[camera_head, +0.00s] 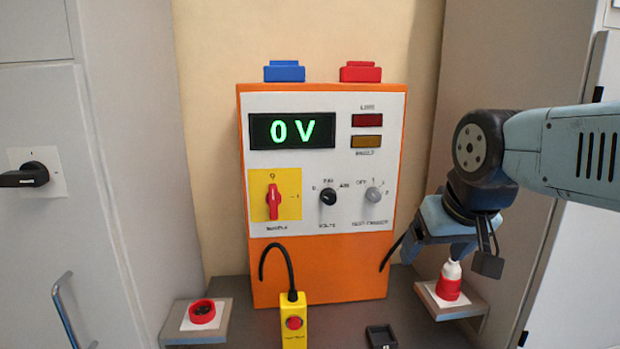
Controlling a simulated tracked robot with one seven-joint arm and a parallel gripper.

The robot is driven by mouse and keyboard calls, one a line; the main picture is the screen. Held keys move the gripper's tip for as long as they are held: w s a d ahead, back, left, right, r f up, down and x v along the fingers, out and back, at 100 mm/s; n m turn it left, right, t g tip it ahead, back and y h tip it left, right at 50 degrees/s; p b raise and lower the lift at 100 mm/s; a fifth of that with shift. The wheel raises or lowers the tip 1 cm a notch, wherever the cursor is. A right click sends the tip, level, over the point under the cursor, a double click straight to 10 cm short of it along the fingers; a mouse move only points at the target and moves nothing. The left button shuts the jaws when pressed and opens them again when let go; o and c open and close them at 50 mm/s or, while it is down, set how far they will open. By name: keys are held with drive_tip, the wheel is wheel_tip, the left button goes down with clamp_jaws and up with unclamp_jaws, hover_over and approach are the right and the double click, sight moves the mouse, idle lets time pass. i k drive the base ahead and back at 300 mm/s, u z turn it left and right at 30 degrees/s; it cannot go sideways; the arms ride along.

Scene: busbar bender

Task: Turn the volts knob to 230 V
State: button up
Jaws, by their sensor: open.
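The volts knob (328,197) is a small black round knob on the white panel of an orange test box (320,270). Marks stand around it, with 0 at its left; its exact pointing is too small to tell. The display (292,131) above reads 0 V in green. My gripper (472,262) is open at the right, pointing down, well apart from the volts knob. It is close above a red-and-white plug-like piece (449,283), which it partly overlaps in view; I cannot tell whether they touch.
A red switch (273,201) on a yellow plate stands left of the volts knob, its handle upright. A grey knob (373,194) is at its right. A yellow pendant with a red button (294,322) stands in front. A red socket (202,311) sits on the left shelf.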

sight(328, 196)
drive_tip(key=z, duration=0.8)
drive_tip(key=k, duration=0.85)
drive_tip(key=u, duration=0.3)
